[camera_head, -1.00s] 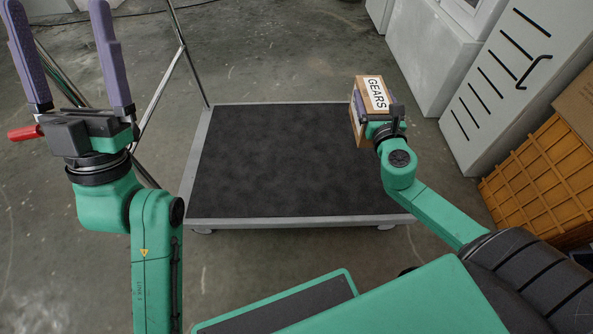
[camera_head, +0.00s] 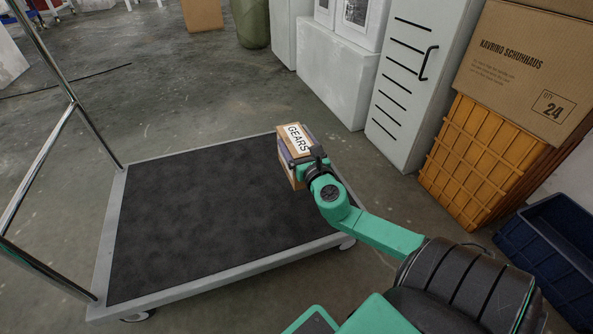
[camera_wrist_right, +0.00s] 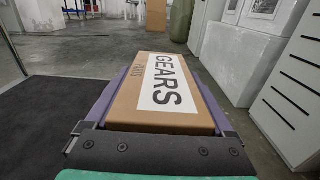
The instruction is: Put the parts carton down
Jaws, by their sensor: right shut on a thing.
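The parts carton (camera_head: 294,141) is a small brown box with a white label reading GEARS. My right gripper (camera_head: 301,160) is shut on it, and the carton is over the right far part of the cart's dark deck in the head view. Whether it touches the deck is hard to tell. In the right wrist view the carton (camera_wrist_right: 155,90) lies between the two purple fingers of my right gripper (camera_wrist_right: 158,95), label facing up. My left gripper is not in the head view.
The flat cart (camera_head: 200,225) has a bare dark deck and a metal handle frame (camera_head: 70,105) at left. A white cabinet (camera_head: 400,85), orange crates (camera_head: 475,160), a large cardboard box (camera_head: 525,70) and a blue bin (camera_head: 550,250) stand at right. Open floor lies beyond the cart.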

